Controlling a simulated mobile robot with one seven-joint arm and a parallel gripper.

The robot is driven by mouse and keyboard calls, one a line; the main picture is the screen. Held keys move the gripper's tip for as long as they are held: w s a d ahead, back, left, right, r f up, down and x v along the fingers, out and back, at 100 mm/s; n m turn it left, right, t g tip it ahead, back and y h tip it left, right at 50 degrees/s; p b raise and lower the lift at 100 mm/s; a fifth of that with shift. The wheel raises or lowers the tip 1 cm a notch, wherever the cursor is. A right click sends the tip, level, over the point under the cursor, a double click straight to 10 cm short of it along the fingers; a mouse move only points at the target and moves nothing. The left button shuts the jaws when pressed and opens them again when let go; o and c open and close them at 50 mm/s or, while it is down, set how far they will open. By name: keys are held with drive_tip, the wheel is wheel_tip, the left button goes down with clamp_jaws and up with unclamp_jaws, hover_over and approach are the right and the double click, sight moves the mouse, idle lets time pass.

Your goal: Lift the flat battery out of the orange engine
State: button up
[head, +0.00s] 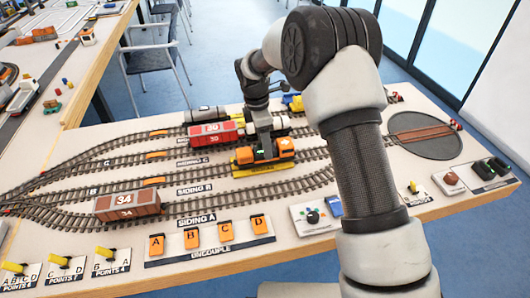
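The orange engine (279,153) with a yellow base stands on a siding track near the middle of the board. My gripper (264,146) reaches down onto its top from above. A dark patch with a small green spot (259,151) shows on the engine right at the fingertips. I cannot tell whether this is the flat battery or part of the gripper. The fingers are too small and dark to show whether they are open or shut on something.
A red-brown wagon marked 34 (127,205) stands on the front-left track. A red wagon marked 30 (212,134) stands behind the engine. Orange uncouple levers (191,238) line the front edge. A white panel (313,217) with a blue block (334,206) lies front right. A turntable (425,136) is at right.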

drive_tip(key=shift+c, duration=0.4)
drive_tip(key=c, duration=1.2)
drive_tip(key=shift+r, duration=0.1)
